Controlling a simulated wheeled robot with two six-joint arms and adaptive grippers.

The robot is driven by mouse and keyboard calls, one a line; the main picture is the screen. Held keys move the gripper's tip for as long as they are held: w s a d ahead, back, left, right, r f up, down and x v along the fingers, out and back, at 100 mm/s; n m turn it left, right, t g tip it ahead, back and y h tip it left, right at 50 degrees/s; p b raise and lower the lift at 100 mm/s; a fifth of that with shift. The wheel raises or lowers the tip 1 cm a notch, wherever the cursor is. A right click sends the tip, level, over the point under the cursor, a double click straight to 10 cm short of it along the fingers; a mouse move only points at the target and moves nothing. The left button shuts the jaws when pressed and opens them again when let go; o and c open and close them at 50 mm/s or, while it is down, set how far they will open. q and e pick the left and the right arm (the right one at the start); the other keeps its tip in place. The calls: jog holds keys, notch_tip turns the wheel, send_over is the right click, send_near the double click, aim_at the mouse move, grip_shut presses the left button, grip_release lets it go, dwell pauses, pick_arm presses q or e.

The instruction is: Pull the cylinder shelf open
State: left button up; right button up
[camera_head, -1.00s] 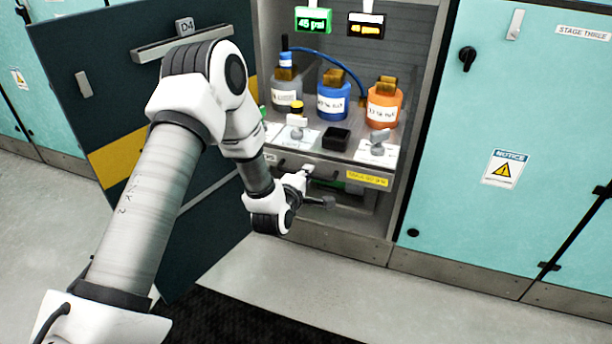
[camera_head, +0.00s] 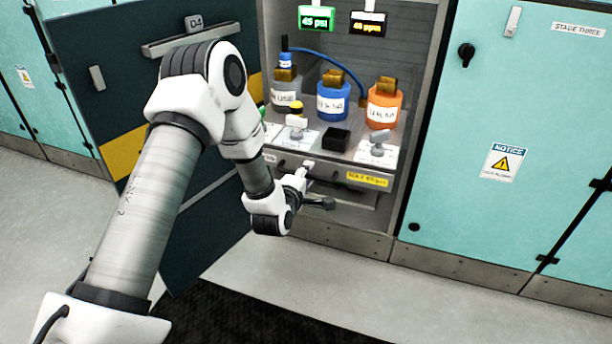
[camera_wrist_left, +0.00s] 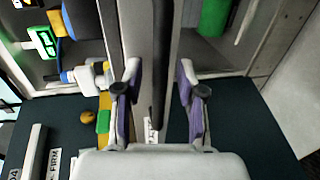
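The cylinder shelf (camera_head: 330,174) sits in the open cabinet, with a grey front and a yellow label at its right end. It carries a grey, a blue (camera_head: 333,103) and an orange cylinder (camera_head: 383,110). My left gripper (camera_head: 312,184) is at the left part of the shelf front. In the left wrist view, the two purple fingers (camera_wrist_left: 158,95) flank the grey shelf front (camera_wrist_left: 140,25) and its dark bar (camera_wrist_left: 160,60) closely, one on each side. My right gripper is out of view.
The dark cabinet door (camera_head: 105,105) stands open at the left, close to my left arm. Closed teal doors (camera_head: 480,230) are at the right. The floor (camera_head: 330,285) before the cabinet is clear, with a black mat (camera_head: 250,322) in front.

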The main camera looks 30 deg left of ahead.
pick_arm(q)
jog(key=shift+s, duration=0.1)
jog(key=v, duration=1.1)
jog(key=shift+s+d, duration=0.15)
jog(key=shift+s, duration=0.2)
jog(key=s+d+f+m+g+h, duration=0.25)
jog(key=s+d+f, duration=0.2)
jog(key=f, duration=0.45)
jog(key=s+d+f+m+g+h, duration=0.1)
jog(key=s+d+f+m+g, duration=0.35)
jog(key=f, duration=0.45)
jog(key=s+d+f+m+g, duration=0.1)
jog(key=s+f+m+g, duration=0.4)
jog(key=s, duration=0.4)
jog(key=s+d+f+m+g, duration=0.1)
jog(key=s+f+m+g, duration=0.2)
jog(key=s+m, duration=0.5)
notch_tip(320, 180, up, 24)
jog(key=p, duration=2.3)
jog(key=shift+f+p, duration=0.25)
jog(key=shift+p, duration=0.15)
